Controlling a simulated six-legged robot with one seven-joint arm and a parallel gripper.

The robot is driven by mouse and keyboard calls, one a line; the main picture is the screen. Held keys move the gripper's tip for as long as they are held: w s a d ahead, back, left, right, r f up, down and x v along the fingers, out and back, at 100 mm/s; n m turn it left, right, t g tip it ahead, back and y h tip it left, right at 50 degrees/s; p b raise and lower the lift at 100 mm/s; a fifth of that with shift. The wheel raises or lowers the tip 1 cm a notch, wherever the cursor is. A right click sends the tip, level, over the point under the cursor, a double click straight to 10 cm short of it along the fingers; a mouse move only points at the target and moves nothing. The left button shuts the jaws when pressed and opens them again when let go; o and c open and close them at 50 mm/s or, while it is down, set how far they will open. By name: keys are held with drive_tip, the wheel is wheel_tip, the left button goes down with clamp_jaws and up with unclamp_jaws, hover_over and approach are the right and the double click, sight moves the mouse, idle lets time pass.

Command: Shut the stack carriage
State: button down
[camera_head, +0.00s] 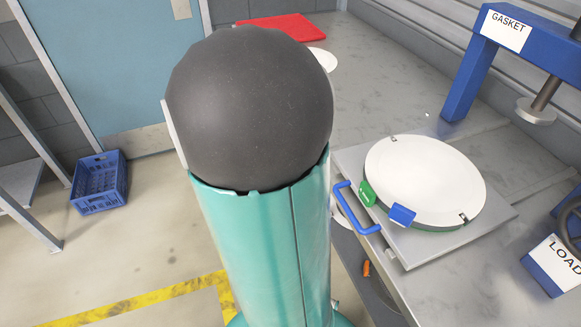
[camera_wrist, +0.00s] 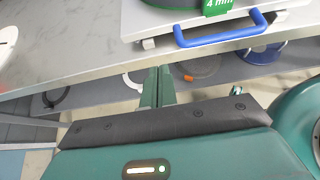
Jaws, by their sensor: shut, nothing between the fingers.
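The stack carriage is a flat grey plate (camera_head: 420,254) on the bench, bearing a round white disc (camera_head: 425,180) with a green tag and a blue tag on its near rim. Its blue bar handle (camera_head: 349,212) faces the bench's front edge. In the wrist view the handle (camera_wrist: 222,38) lies at the upper right, below a green "4 mm" tag (camera_wrist: 217,5). My gripper (camera_wrist: 157,86) is shut and empty, below and left of the handle and apart from it. In the head view my arm hides the gripper.
A blue press frame labelled GASKET (camera_head: 506,30) stands behind the carriage. A blue block labelled LOAD (camera_head: 558,266) and a dark wheel are at the right. A red mat (camera_head: 285,27) lies on the far bench. A blue crate (camera_head: 99,183) is on the floor at left.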

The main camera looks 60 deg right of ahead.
approach(343, 173)
drive_tip(key=f+x, duration=0.1)
drive_tip(key=x, duration=0.4)
drive_tip(key=shift+s+d, duration=0.35)
drive_tip(key=shift+d, duration=0.1)
drive_tip(key=shift+d, duration=0.1)
